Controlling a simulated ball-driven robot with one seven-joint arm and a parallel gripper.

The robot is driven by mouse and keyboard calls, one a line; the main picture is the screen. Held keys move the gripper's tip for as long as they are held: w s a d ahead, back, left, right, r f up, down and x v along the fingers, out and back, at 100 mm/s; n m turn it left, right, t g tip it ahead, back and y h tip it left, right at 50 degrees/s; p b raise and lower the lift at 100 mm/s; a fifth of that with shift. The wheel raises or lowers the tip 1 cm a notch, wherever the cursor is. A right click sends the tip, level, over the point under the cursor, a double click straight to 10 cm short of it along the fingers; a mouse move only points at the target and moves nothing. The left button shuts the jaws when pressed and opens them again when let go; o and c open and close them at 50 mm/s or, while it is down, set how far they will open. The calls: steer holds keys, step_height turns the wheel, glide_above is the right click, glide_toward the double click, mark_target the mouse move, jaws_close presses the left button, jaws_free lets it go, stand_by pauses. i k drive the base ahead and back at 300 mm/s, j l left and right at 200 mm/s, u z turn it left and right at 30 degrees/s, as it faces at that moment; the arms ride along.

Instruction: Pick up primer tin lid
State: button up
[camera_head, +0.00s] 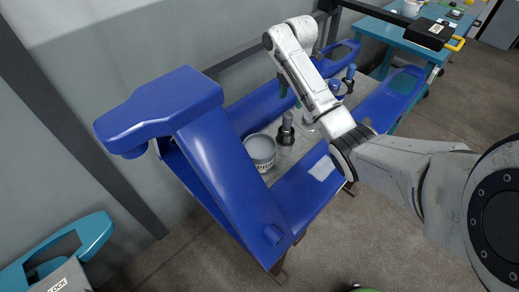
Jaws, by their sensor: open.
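A grey tin (260,160) with a round, pale grey top and a printed label stands on the bench between the blue frame parts. I cannot tell whether the pale top is a lid or the tin's contents. A small pale round shape (309,124) lies to its right, partly behind my arm, too small to identify as a lid. My arm reaches in from the right, and its wrist is raised above the bench.
A large blue fork frame (205,150) stands left and in front of the tin; its blue bars flank the bench. A dark cylinder (286,132) stands just right of the tin. A blue-capped item (349,75) stands farther back. A teal table (395,35) is at upper right.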

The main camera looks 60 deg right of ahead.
mark_target(301, 119)
steer(key=z, duration=1.35)
